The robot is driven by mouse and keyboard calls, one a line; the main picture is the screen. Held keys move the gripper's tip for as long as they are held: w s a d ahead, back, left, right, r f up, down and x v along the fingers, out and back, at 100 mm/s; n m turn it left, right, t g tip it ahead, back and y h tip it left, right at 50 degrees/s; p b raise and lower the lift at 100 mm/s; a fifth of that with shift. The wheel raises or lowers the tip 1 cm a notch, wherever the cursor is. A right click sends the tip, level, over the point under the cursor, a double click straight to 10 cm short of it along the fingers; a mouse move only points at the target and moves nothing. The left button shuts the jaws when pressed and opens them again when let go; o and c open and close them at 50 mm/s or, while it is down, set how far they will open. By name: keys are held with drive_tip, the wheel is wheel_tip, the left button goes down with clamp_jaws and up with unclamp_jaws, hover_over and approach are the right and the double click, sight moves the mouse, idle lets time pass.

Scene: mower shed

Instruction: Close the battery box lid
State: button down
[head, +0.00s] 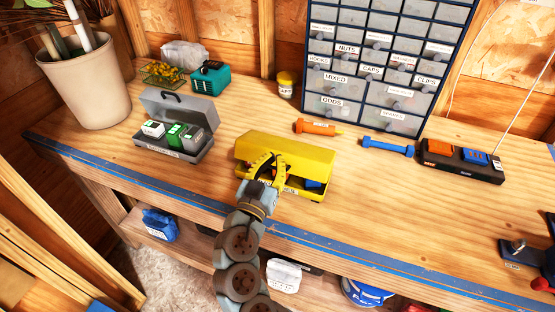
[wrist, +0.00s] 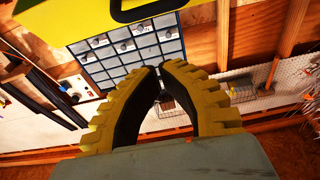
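The yellow box (head: 318,197) stands near the front edge of the bench in the head view. Its lid (head: 305,155) is raised above a dark opening, with blue and orange things partly visible inside. The box's label is partly hidden by my gripper. My gripper (head: 266,156) is in front of the box and overlaps the lid; contact is unclear. In the wrist view my gripper's fingertips (wrist: 161,69) are together with nothing between them. A yellow surface with a black handle (wrist: 145,10), seemingly the lid, fills that view's upper left.
A grey box (head: 172,155) with its lid open holds green, white and grey blocks to the left. Orange (head: 316,128) and blue (head: 388,146) tools, a black charger (head: 460,162) and a drawer cabinet (head: 385,65) lie behind and right.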

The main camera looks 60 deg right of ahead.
sight(275, 167)
drive_tip(key=a+b, duration=0.1)
drive_tip(key=a, duration=0.6)
drive_tip(key=shift+s+a+f, duration=0.2)
drive_tip(key=shift+s+f, duration=0.1)
drive_tip(key=shift+f, duration=0.15)
drive_tip(key=c, duration=1.3)
unclamp_jaws()
drive_tip(key=shift+a, duration=0.2)
drive_tip(key=shift+o, duration=0.7)
drive_tip(key=shift+a+r, duration=0.1)
drive_tip(key=a+n+y+p, duration=0.55)
drive_tip(key=n+p, duration=0.55)
drive_tip(key=n, duration=0.7)
drive_tip(key=shift+h, duration=0.45)
drive_tip(key=shift+f+p+x, duration=0.15)
drive_tip(key=shift+p+x, duration=0.35)
drive_tip(key=shift+x, duration=2.3)
drive_tip(key=shift+f+p+x, duration=0.2)
drive_tip(key=shift+p+x, duration=0.3)
drive_tip(key=shift+x, duration=2.3)
drive_tip(key=shift+f+p+x, duration=0.15)
drive_tip(key=shift+p+x, duration=0.35)
drive_tip(key=shift+x, duration=2.3)
drive_tip(key=shift+a, duration=0.15)
